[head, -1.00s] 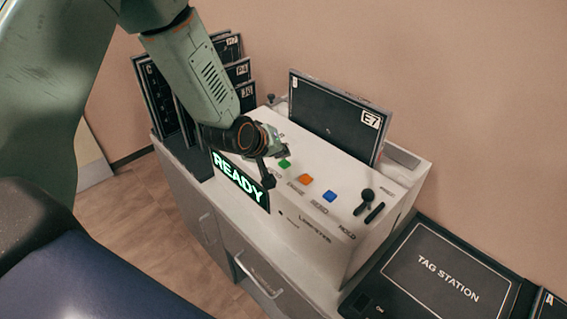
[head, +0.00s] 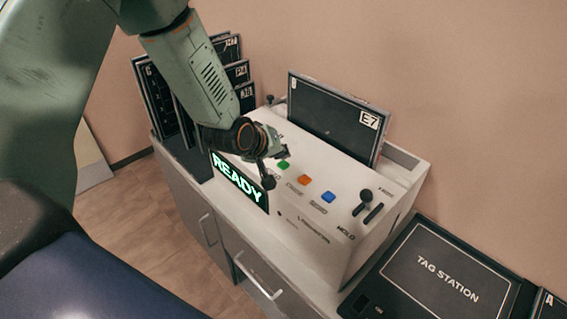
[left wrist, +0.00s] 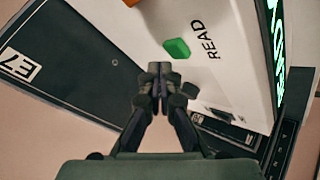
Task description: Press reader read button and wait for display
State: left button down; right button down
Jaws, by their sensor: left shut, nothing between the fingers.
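The reader (head: 345,235) is a white box with a sloped top. Its green button (head: 283,165) shows just right of my left gripper (head: 268,181). In the left wrist view the green button (left wrist: 176,48) has the word READ beside it. My left gripper is shut and empty, its fingertips (left wrist: 160,68) close to the button; I cannot tell whether they touch. The display (head: 239,182) on the reader's front reads READY in green. Its letters show partly at the right edge of the left wrist view (left wrist: 276,45). My right gripper is not in view.
Orange (head: 305,180) and blue (head: 328,197) buttons and a black knob (head: 366,195) sit along the reader. A dark E7 panel (head: 335,115) stands at its back. Several dark panels (head: 158,100) stand at left. A tag station (head: 448,272) lies at right.

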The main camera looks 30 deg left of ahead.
pick_arm(q)
jog(key=shift+f, duration=0.15)
jog(key=shift+s+a+f, duration=0.1)
jog(key=shift+f, duration=0.05)
jog(key=shift+f+b, duration=0.15)
jog(key=shift+b, duration=0.15)
jog(key=shift+f, duration=0.1)
jog(key=shift+f+b, duration=0.4)
jog(key=shift+f, duration=0.05)
dwell(0.5)
jog(key=shift+r, duration=0.1)
jog(key=shift+r+p, duration=0.8)
jog(key=shift+r, duration=0.1)
